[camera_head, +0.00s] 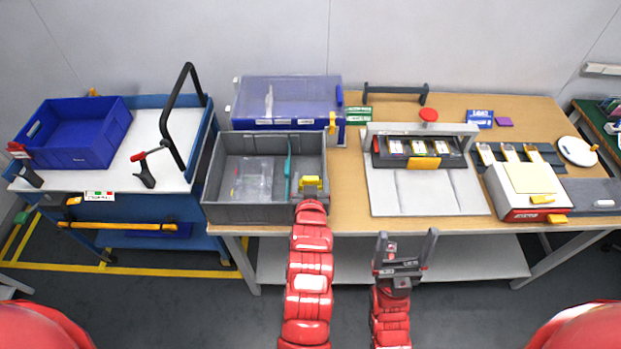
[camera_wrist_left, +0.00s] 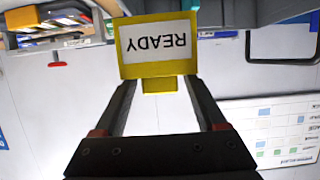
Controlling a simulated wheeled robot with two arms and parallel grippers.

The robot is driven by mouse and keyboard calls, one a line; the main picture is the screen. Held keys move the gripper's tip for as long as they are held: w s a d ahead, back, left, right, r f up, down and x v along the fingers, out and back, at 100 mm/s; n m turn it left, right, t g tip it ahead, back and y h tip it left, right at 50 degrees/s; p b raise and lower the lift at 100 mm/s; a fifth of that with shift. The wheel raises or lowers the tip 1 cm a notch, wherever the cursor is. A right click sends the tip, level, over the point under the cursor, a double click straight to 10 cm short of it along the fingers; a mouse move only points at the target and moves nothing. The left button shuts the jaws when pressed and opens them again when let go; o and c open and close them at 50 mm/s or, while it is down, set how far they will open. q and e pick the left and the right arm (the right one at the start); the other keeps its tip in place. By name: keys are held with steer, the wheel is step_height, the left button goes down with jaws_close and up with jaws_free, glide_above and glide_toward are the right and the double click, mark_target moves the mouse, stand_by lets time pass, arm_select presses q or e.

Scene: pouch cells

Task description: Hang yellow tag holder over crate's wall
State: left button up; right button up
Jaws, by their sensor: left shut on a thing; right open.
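The yellow tag holder (camera_head: 313,183) is at the front right corner of the grey crate (camera_head: 245,214). In the left wrist view the tag holder (camera_wrist_left: 158,45) has a white face reading READY, upside down in the picture. My left gripper (camera_head: 309,198) is shut on its yellow tab; in the left wrist view the fingers (camera_wrist_left: 160,90) close in on that tab. I cannot tell whether the holder touches the crate's wall. My right gripper (camera_head: 406,243) is open and empty, in front of the table edge.
In the grey crate lie a clear pouch (camera_head: 254,180) and a teal divider (camera_head: 288,172). A blue lidded box (camera_head: 288,100) stands behind it. A grey press station (camera_head: 428,190) is to the right. A blue crate (camera_head: 75,135) stands on the left cart.

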arm_select(q)
steer(key=shift+f+b, duration=1.7)
steer(key=shift+f, duration=0.7)
steer(key=shift+b, duration=0.35)
steer(key=shift+f, duration=0.2)
steer(key=shift+f+b, duration=0.3)
steer(key=shift+b, duration=0.15)
steer(key=shift+f+b, duration=1.15)
steer(key=shift+f, duration=0.25)
steer(key=o, duration=1.3)
steer(key=shift+r, duration=0.1)
steer(key=shift+c, duration=0.2)
